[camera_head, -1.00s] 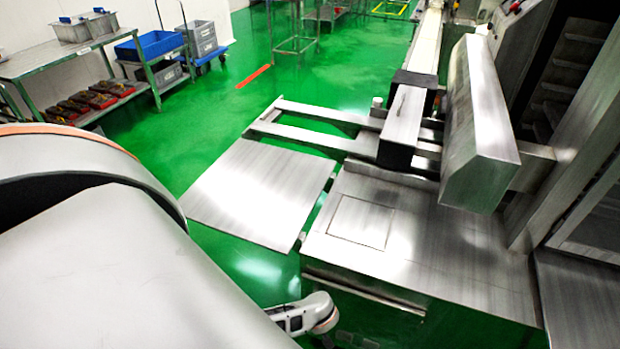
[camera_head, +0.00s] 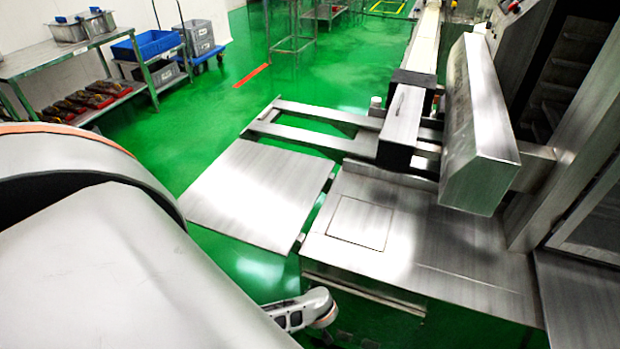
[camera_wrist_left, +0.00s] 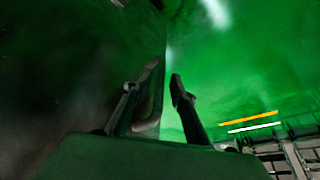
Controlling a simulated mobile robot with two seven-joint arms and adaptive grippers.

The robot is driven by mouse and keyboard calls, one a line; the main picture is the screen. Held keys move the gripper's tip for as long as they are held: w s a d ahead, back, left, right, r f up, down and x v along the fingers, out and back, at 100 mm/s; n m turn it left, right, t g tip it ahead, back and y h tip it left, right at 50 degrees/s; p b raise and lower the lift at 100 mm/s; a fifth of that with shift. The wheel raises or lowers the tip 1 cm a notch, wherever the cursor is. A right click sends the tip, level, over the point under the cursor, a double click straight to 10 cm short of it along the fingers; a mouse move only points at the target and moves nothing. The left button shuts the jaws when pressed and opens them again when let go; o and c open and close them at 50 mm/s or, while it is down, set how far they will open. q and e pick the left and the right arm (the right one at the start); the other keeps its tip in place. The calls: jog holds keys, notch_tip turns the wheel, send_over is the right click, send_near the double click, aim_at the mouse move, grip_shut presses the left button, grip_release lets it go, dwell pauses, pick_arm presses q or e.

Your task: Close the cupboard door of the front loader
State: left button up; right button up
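The front loader (camera_head: 430,235) is the metal machine with a flat top at the right of the head view. A narrow metal strip shows below its near top edge; I cannot tell whether it is the cupboard door. In the left wrist view a dark upright panel (camera_wrist_left: 80,70), possibly the cupboard door, fills the left side. Its straight edge runs down near the middle. My left gripper (camera_wrist_left: 164,82) has its fingers apart, with the panel's edge close to the gap between them. I cannot tell whether they touch it. My right gripper is not in view.
My left arm fills the lower left of the head view. A flat metal plate (camera_head: 258,195) lies left of the loader. A table (camera_head: 60,60) with bins stands at the back left. The green floor (camera_head: 240,100) between is clear.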

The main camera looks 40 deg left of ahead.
pick_arm(q)
jog(key=shift+d+r, duration=0.1)
jog(key=shift+d, duration=0.1)
jog(key=shift+d+r, duration=0.1)
jog(key=shift+r, duration=0.1)
jog(key=v, duration=1.1)
jog(key=shift+r, duration=0.25)
jog(key=shift+s, duration=0.1)
